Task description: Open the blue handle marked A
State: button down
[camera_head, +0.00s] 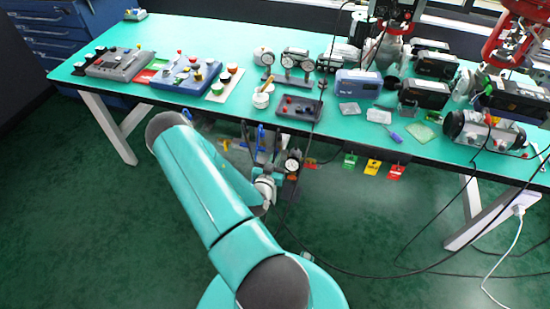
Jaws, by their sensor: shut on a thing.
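Blue handles show below the front edge of the bench, one (261,134) near the middle and another (186,114) further left beside my arm. The letter A is too small to read on either. My gripper (264,168) is at the end of my teal arm, under the bench edge and just below the middle blue handle. It is small and partly hidden among the fittings there. It appears shut on this handle, but the contact itself is hard to see.
A round gauge (292,165) is close to the right of my gripper. Coloured tags (373,167) hang from the bench edge. The green bench (215,36) carries control boxes and instruments. Black cables (400,268) cross the floor. Open floor (80,230) lies to the left.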

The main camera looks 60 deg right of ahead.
dwell(0.3)
jog(key=c, duration=1.5)
grip_release()
jog(key=shift+a, duration=0.1)
jog(key=a, duration=0.4)
jog(key=s+a, duration=0.1)
jog(key=a, duration=0.4)
jog(key=s+a, duration=0.1)
jog(key=a, duration=0.3)
jog(key=shift+s+a, duration=0.1)
jog(key=shift+a, duration=0.2)
